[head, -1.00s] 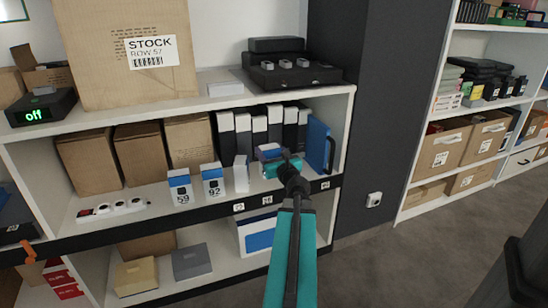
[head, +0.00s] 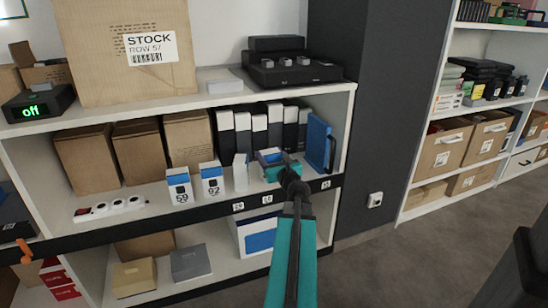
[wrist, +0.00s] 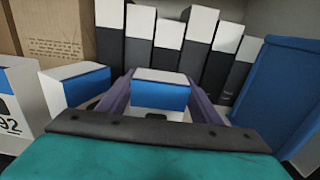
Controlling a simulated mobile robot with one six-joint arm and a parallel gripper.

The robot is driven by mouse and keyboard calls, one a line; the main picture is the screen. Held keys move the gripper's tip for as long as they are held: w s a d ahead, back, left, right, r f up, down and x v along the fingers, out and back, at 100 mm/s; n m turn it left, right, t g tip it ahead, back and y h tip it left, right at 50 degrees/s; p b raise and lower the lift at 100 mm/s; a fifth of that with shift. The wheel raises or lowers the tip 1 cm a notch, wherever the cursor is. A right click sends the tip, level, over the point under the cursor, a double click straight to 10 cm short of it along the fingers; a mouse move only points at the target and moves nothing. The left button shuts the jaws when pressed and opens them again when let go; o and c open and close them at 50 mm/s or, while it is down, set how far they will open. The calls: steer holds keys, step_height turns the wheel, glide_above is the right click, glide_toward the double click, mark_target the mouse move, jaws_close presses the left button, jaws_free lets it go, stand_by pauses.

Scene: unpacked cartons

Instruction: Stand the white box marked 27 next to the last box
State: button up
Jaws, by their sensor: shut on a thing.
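My gripper (wrist: 160,97) is shut on a white box with a blue band (wrist: 160,90), held between its two purple fingers. Further left stand the boxes marked 92 (head: 211,179) and 59 (head: 179,185). I cannot tell whether the held box touches the shelf.
Black, grey and white binders (head: 259,130) stand close behind. A blue folder (head: 319,145) leans upright on the right, near the shelf's side wall. Brown cartons (head: 139,152) stand behind the boxes, and a power strip (head: 110,208) lies at the left front.

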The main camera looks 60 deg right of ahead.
steer(key=shift+f, duration=0.3)
steer(key=o, duration=1.2)
steer(key=shift+r, duration=0.25)
steer(key=shift+p+v, duration=0.7)
steer(key=shift+v, duration=2.3)
steer(key=shift+d+p, duration=0.2)
steer(key=shift+p, duration=0.5)
steer(key=shift+s+p, duration=0.15)
steer(key=shift+p, duration=0.2)
steer(key=p, duration=0.2)
steer(key=s+p, duration=0.1)
steer(key=p, duration=0.2)
steer(key=shift+s+a+f, duration=0.1)
steer(key=shift+s+a, duration=0.2)
steer(key=shift+a, duration=0.05)
steer(key=p+v, duration=0.1)
steer(key=p, duration=0.4)
steer(key=shift+s+a+f, duration=0.1)
steer(key=shift+s+a, duration=0.15)
steer(key=shift+a, duration=0.05)
